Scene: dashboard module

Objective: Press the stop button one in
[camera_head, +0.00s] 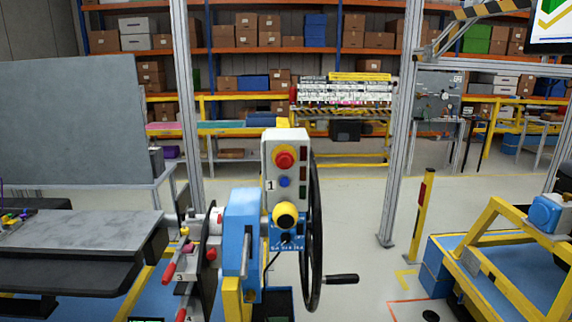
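The stop button one (285,158) is a red round button on a yellow base. It sits near the top of a light grey upright panel (271,151) marked with a 1, in the middle of the head view. I cannot tell from here whether the button is pressed in. Neither of my grippers shows in this view, and nothing covers the button.
Below it are a blue button (285,182) and a yellow-black knob (285,215). A black handwheel (313,230) stands close at the panel's right. Red-handled levers (172,270) and a blue block (240,225) are at lower left. A metal post (403,120) stands farther right.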

